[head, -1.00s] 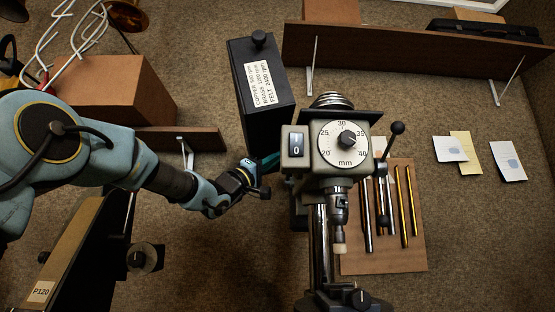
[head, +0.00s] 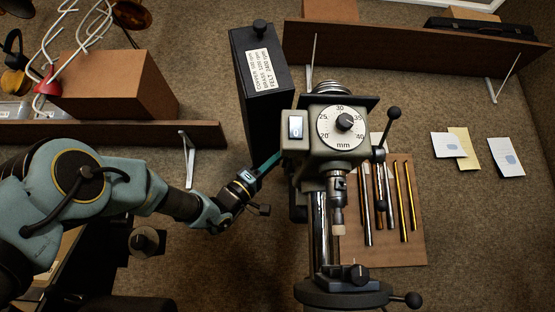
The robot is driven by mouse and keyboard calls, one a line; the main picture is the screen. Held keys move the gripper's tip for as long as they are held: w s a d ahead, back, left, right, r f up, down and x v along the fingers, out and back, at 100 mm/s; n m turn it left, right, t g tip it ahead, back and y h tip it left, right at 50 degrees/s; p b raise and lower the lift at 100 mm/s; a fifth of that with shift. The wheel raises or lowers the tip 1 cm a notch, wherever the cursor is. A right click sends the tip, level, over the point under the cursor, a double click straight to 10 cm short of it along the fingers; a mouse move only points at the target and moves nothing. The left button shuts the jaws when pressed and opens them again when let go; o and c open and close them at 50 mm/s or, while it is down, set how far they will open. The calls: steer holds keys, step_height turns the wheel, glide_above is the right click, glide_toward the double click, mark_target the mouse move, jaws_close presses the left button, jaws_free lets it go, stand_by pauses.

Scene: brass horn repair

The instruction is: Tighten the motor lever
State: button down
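A grey drill press head (head: 338,130) stands upright at the centre, with a dial in mm and a rocker switch (head: 295,127) on its front. A black ball-ended lever (head: 387,132) sticks up at its right side. A second ball-ended lever (head: 405,299) sits at the press table below. I cannot tell which part is the motor lever; the head's back and left side are partly hidden. My gripper (head: 268,163) reaches in from the left, its teal end at the head's left rear edge. Its fingertips are not clearly visible, and contact cannot be told.
A tall black box (head: 268,115) with a speed label stands behind my gripper. A brown board (head: 420,250) with several metal rods lies right of the column. Paper sheets (head: 506,157) hang or lie at right. A shelf (head: 410,45) runs along the back.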

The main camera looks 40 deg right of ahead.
step_height(320, 180, down, 4)
steer(key=m+g+y, duration=0.2)
steer(key=m+g, duration=0.1)
steer(key=m+g+y, duration=0.2)
steer(key=m+g, duration=0.1)
steer(key=m, duration=0.1)
steer(key=m+g+y, duration=0.2)
steer(key=m+g, duration=0.1)
steer(key=m, duration=0.1)
steer(key=shift+d, duration=0.15)
steer(key=shift+w+d+f+m+y, duration=0.15)
steer(key=shift+w+f+m, duration=0.05)
steer(key=shift+f, duration=0.35)
steer(key=shift+w+d+f+m+y, duration=0.1)
steer(key=shift+w+f+m+y, duration=0.1)
steer(key=shift+f, duration=0.45)
steer(key=b+v, duration=0.2)
steer(key=v, duration=0.5)
steer(key=shift+f, duration=0.2)
steer(key=shift+w+a, duration=0.15)
